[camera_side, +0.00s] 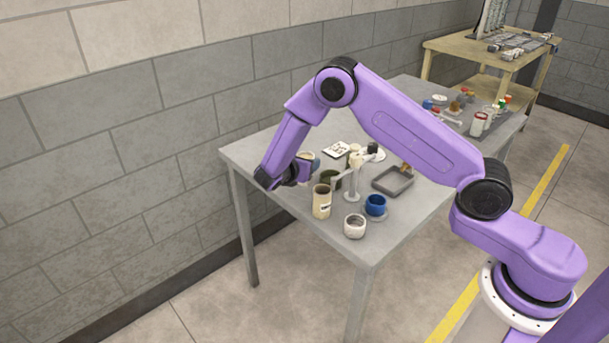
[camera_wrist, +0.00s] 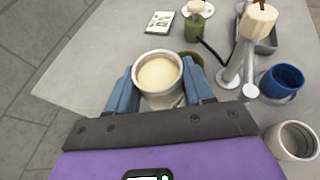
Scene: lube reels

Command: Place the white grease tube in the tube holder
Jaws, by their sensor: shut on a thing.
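My gripper (camera_wrist: 159,84) is shut on a round white container with a cream-coloured top, which I take to be the white grease tube (camera_wrist: 158,72). The blue fingers grip it from left and right in the wrist view. In the side view my gripper (camera_side: 303,167) is at the table's far left edge, and the tube is mostly hidden behind it. I cannot tell for sure which item is the tube holder. An olive-green cup (camera_side: 330,177) stands close to the gripper; in the wrist view the tube partly covers it.
A tall cream cylinder (camera_side: 321,203), a white cup (camera_side: 355,228) and a blue cup (camera_side: 375,205) stand near the front. A pale post with arms (camera_side: 352,184) rises among them. A grey tray (camera_side: 394,181) and a white card (camera_side: 337,149) lie behind.

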